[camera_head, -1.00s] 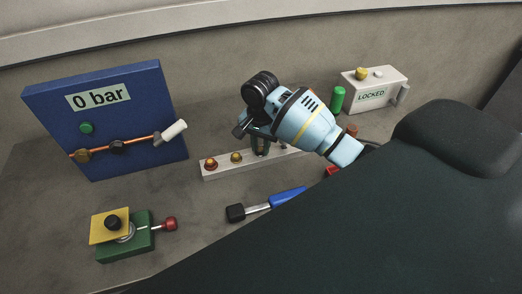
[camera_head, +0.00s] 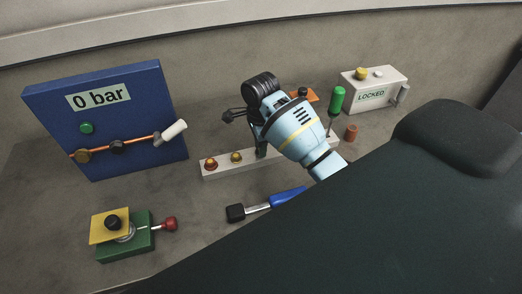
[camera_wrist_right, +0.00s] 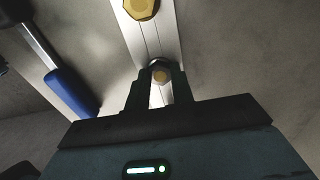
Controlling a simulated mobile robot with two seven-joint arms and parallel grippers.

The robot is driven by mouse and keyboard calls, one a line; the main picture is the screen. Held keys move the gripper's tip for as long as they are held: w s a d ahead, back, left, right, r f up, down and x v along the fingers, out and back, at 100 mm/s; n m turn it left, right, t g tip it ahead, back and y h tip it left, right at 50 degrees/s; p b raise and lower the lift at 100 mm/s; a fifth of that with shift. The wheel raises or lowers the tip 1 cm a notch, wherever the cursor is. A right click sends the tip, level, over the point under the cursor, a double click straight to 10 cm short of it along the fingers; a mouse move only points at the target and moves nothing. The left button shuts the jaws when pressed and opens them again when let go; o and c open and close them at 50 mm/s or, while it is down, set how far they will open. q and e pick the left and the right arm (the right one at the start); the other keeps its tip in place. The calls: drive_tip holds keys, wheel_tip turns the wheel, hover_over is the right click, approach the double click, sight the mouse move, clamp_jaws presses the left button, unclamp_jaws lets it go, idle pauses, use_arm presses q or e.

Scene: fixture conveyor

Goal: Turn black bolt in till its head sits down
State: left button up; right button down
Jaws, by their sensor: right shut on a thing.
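The pale rail (camera_head: 222,170) lies on the table and carries a row of bolts. A red-and-gold bolt (camera_head: 211,164) and a gold bolt (camera_head: 236,157) stand at its left part. My right gripper (camera_head: 262,150) is over the rail just right of the gold bolt, mostly hidden by its own wrist in the head view. In the right wrist view the right gripper (camera_wrist_right: 161,84) has its fingers closed around a dark bolt head (camera_wrist_right: 160,70) on the rail. Whether that head touches the rail cannot be told. My left gripper is not in view.
A blue panel (camera_head: 130,95) reading 0 bar stands left. A blue-handled tool (camera_head: 288,196) lies in front of the rail. A green block (camera_head: 140,240) with a yellow plate is front left. A green-handled tool (camera_head: 337,100) and a LOCKED box (camera_head: 374,90) are behind right.

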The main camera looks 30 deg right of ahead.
drive_tip(key=shift+f+m, duration=0.1)
drive_tip(key=shift+m, duration=0.5)
drive_tip(key=c, duration=1.1)
unclamp_jaws()
drive_tip(key=n, duration=0.6)
drive_tip(key=n, duration=0.6)
